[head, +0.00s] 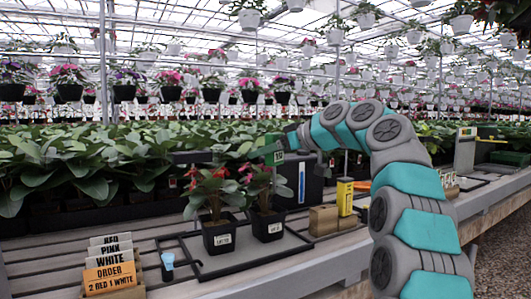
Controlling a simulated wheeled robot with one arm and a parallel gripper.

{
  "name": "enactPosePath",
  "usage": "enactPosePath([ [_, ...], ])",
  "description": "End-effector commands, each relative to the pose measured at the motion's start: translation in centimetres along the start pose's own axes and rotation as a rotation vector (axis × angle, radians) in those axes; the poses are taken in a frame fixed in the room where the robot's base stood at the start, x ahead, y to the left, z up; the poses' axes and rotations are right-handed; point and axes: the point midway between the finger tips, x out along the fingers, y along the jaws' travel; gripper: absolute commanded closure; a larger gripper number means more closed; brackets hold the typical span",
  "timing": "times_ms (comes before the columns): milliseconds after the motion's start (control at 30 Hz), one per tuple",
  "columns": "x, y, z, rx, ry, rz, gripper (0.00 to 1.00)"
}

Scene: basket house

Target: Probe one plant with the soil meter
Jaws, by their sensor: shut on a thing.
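Two potted plants with red flowers stand side by side in square black pots with white labels: the left plant (217,238) and the right plant (266,224). Both are on a dark tray (228,264) on the slatted bench. My gripper (280,147) is above and just behind the right plant. It is shut on a small green device with a pale number face, which looks like the soil meter (275,158). Leaves hide anything below the meter, so I cannot tell whether a probe touches the soil. The fingertips are small and partly hidden.
Colour and order cards (110,264) stand at front left, beside a small blue-topped tool (168,262). A dark box (303,182), a yellow box (345,197) and brown blocks (324,219) stand right of the plants. Dense leafy plants (80,165) fill the bench behind.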

Motion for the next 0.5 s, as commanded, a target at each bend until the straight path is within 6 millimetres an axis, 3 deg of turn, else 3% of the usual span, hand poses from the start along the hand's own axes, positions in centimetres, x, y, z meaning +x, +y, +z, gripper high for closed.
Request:
enactPosePath([
  [500, 0.9, 0.1, 2.6, 0.003, -0.001, -0.004, 0.93],
])
